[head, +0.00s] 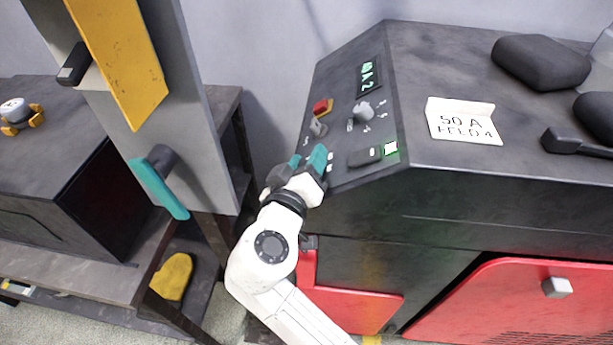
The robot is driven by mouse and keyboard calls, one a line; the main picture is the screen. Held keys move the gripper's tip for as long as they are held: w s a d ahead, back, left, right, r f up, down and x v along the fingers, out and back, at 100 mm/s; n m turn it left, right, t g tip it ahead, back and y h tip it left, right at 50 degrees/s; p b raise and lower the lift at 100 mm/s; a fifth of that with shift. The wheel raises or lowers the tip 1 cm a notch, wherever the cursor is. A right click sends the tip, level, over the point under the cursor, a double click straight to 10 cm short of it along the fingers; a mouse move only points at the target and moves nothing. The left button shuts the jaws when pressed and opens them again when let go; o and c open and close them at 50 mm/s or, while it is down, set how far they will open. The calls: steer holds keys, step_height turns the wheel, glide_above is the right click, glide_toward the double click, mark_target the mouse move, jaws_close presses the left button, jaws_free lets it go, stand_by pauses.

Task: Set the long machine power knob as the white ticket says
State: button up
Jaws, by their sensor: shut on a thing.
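The white ticket (461,121) lies on top of the long dark machine (440,80) and appears to read "50 A FEED 4". The lit green display (370,78) on the sloping panel seems to read "40 A 2". My gripper (307,162), with teal fingertips, is at the panel's lower left edge, shut on what seems to be the power knob. The fingers and wrist hide that knob, so its pointer cannot be read. A pale knob (363,111) with small marks around it stands higher on the panel, apart from my gripper.
A grey upright board (190,110) with a teal handle (158,182) stands to the left.

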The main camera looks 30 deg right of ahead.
steer(key=h+b, duration=0.1)
steer(key=m+b, duration=0.1)
steer(key=b, duration=0.1)
steer(key=shift+f+g+h, duration=0.35)
steer(key=shift+g+h, duration=0.05)
steer(key=shift+r+m+h+b, duration=0.1)
steer(key=shift+m+h+b, duration=0.3)
steer(key=shift+m+b, duration=0.15)
steer(key=shift+r+g+b, duration=0.15)
steer(key=shift+g+b, duration=0.15)
steer(key=shift+b, duration=0.05)
steer(key=o, duration=0.9)
steer(key=shift+o, duration=0.2)
steer(key=shift+r, duration=0.1)
